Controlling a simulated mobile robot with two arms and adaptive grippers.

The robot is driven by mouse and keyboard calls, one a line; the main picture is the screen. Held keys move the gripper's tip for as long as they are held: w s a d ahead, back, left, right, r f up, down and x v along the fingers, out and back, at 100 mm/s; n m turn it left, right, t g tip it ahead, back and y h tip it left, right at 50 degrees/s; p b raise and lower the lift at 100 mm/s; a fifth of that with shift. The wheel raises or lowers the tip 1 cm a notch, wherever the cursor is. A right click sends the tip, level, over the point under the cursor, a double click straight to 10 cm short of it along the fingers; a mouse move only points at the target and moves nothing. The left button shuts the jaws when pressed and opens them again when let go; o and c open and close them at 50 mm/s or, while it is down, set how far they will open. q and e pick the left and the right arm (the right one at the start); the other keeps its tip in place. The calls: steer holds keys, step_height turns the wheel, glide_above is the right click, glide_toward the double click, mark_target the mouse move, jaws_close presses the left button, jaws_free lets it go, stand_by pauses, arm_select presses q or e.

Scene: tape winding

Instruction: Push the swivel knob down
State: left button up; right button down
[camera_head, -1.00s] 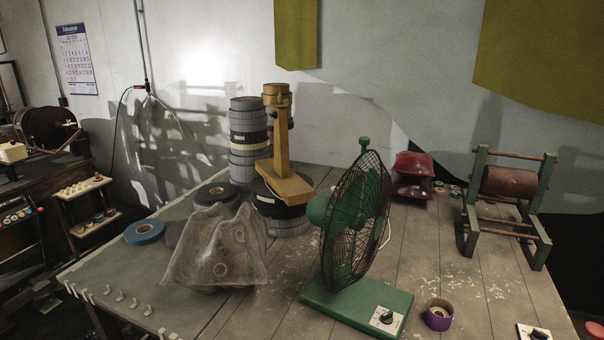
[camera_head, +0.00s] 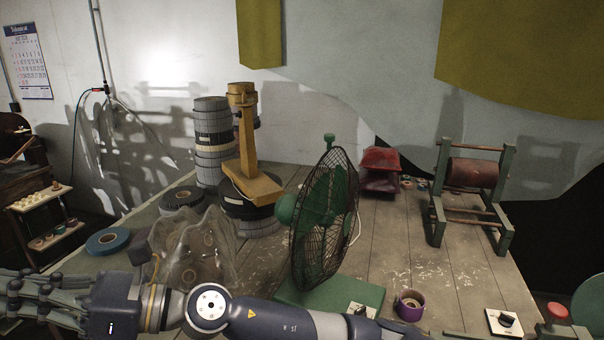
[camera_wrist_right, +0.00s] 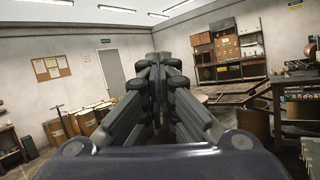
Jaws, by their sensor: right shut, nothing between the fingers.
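A green desk fan (camera_head: 326,215) with a dark wire cage stands on the wooden table. The swivel knob (camera_head: 329,139) is a small green knob on a short stem, standing up above the fan's motor. My right arm crosses the bottom of the head view, and its gripper (camera_head: 28,298) points left at the lower left, well away from the knob. In the right wrist view the gripper's fingers (camera_wrist_right: 162,88) are together, with nothing between them. The arm hides part of the fan's base. My left gripper is not in view.
A clear plastic bag (camera_head: 190,245) lies left of the fan, partly behind my right arm. A yellow tool (camera_head: 250,170) rests on stacked tape rolls (camera_head: 212,150). A purple tape roll (camera_head: 409,305) and a roller stand (camera_head: 472,195) are to the right.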

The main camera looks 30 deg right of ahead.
step_height(320, 180, down, 8)
steer(key=w+n+g+h, duration=0.2)
steer(key=n+g+h, duration=0.4)
steer(key=n, duration=0.6)
steer(key=w+d+f+n+t+h, duration=0.1)
steer(key=w+d+n+t+h, duration=0.1)
steer(key=w+d+h, duration=0.4)
steer(key=w+d+f+n+t+h, duration=0.1)
steer(key=w+d+f+t+h, duration=0.2)
steer(key=d, duration=0.6)
steer(key=w+d+r+h, duration=0.3)
steer(key=d, duration=0.4)
steer(key=w+d+r+h, duration=0.2)
steer(key=d+r, duration=0.2)
steer(key=d, duration=0.3)
steer(key=s+d+r+m+h, duration=0.1)
steer(key=d+r+h, duration=0.4)
steer(key=d, duration=0.5)
steer(key=s+d+r+h, duration=0.2)
steer(key=d+r+h, duration=0.1)
steer(key=d+r, duration=0.55)
steer(key=p+x, duration=0.3)
steer(key=x, duration=0.9)
steer(key=shift+f, duration=0.3)
step_height(320, 180, down, 2)
steer(key=shift+a+f+p, duration=0.1)
steer(key=shift+f+p, duration=0.15)
steer(key=shift+p, duration=0.1)
steer(key=shift+f, duration=0.6)
